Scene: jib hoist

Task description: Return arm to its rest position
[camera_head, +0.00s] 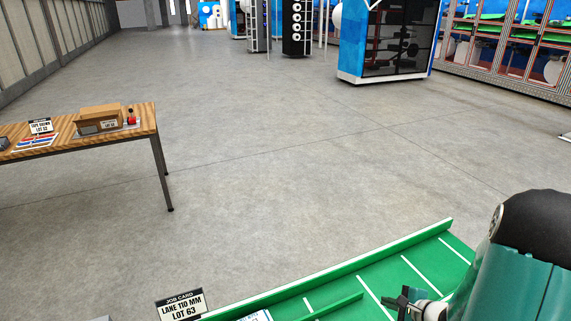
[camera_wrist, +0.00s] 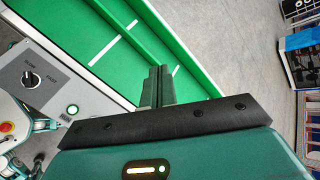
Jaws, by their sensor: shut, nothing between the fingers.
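My gripper (camera_head: 408,299) shows at the lower right of the head view, over the green lane tray (camera_head: 423,262). In the wrist view my gripper (camera_wrist: 158,72) has its two dark fingers together, with nothing between them. The green tray (camera_wrist: 88,22) lies beyond the fingertips there, with white lines and a raised rim. My teal and black arm covers the right corner of the head view and hides part of the tray.
A job card reading "LANE 110 MM LOT 63" (camera_head: 181,307) stands at the tray's near left. A grey control panel with a knob (camera_wrist: 38,80) is left in the wrist view. A wooden table (camera_head: 150,117) with a cardboard box (camera_head: 100,116) stands left. The middle floor is clear.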

